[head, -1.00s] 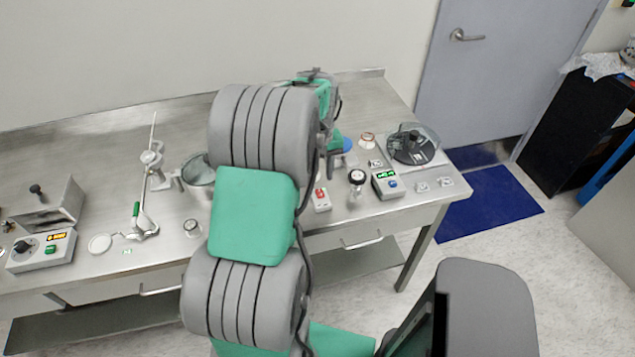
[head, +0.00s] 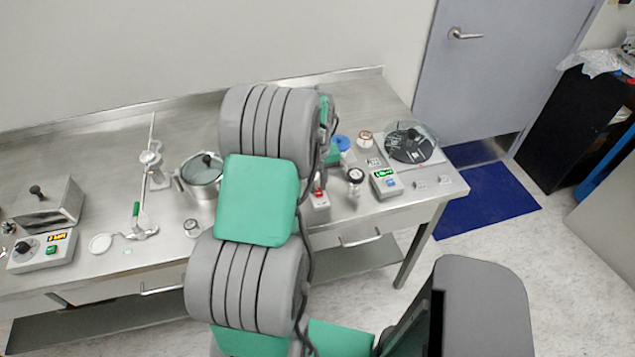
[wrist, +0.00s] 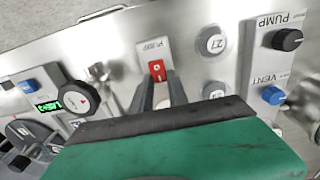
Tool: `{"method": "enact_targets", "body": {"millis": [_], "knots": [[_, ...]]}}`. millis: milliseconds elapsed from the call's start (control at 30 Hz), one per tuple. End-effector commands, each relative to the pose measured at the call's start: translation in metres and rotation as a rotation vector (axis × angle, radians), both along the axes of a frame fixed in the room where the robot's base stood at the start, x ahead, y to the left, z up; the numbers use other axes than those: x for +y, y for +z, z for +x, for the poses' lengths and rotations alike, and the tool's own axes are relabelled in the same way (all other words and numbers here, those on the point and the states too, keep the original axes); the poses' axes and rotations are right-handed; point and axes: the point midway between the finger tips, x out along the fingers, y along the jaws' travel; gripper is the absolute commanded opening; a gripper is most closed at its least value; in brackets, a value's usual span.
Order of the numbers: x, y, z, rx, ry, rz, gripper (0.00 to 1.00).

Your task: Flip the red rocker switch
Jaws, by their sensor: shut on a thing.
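The finger ends overlap the box, and the exact contact is small in the picture. In the head view the red switch (head: 317,192) shows on its white box (head: 320,202) near the bench's front edge, partly behind my arm.
A lidded pot (head: 202,172) stands to the left. The wrist view also shows a panel with a black PUMP knob (wrist: 287,39) and a blue VENT knob (wrist: 273,95).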

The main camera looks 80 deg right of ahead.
Motion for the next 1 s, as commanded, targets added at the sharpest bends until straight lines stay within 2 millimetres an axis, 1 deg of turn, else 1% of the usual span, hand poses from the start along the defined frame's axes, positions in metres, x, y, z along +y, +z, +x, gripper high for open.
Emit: {"method": "enact_targets", "body": {"millis": [67, 467, 567, 700, 900, 1000], "knots": [[0.0002, 0.0001, 0.0008, -0.001, 0.002, 0.001, 0.00], [0.0003, -0.0010, 0.0005, -0.012, 0.003, -0.020, 0.00], [0.0020, -0.0032, -0.0012, -0.040, 0.002, -0.069, 0.00], [0.0054, -0.0054, -0.0034, -0.105, 0.001, -0.179, 0.00], [0.0089, -0.0023, -0.0052, -0.185, 0.002, -0.313, 0.00], [0.0100, 0.0009, -0.0045, -0.203, 0.003, -0.341, 0.00]]}}
